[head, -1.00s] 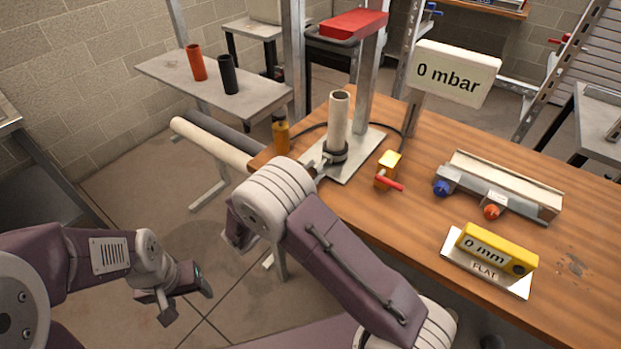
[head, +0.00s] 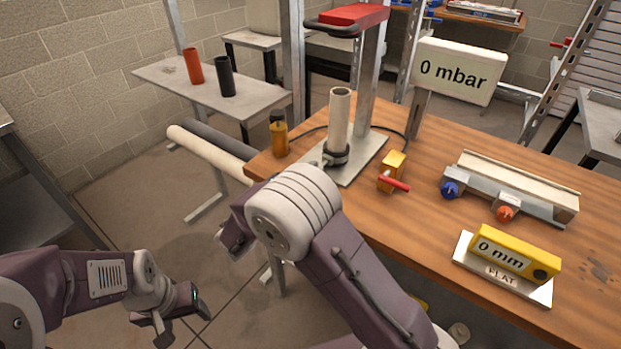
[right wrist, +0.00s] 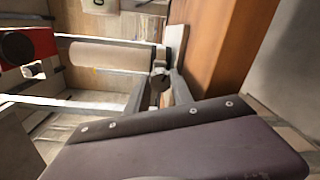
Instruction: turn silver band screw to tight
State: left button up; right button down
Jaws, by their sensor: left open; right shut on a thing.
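A pale upright pipe (head: 339,118) stands on a metal plate (head: 369,158), with a dark band (head: 336,156) around its foot. The pipe also shows lying across the right wrist view (right wrist: 112,56). There my right gripper (right wrist: 160,92) is shut on a small round grey screw head (right wrist: 160,79) at the band. In the head view my right arm hides that gripper and most of the screw. The screw's turn angle is too small to read. My left gripper (head: 180,318) is open and empty, low at the left over the floor, away from the table.
A sign (head: 458,72) reads "0 mbar". A yellow gauge (head: 512,254) reads "0 mm", with "FLAT" below it. A yellow valve with a red handle (head: 393,172), an amber bottle (head: 278,134) and a trough (head: 515,185) stand on the wooden table.

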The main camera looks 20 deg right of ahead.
jog(key=shift+w+r, duration=0.1)
jog(key=shift+r, duration=0.05)
jog(key=c, duration=1.1)
grip_release()
jog(key=shift+d+f, duration=0.1)
jog(key=shift+f, duration=0.25)
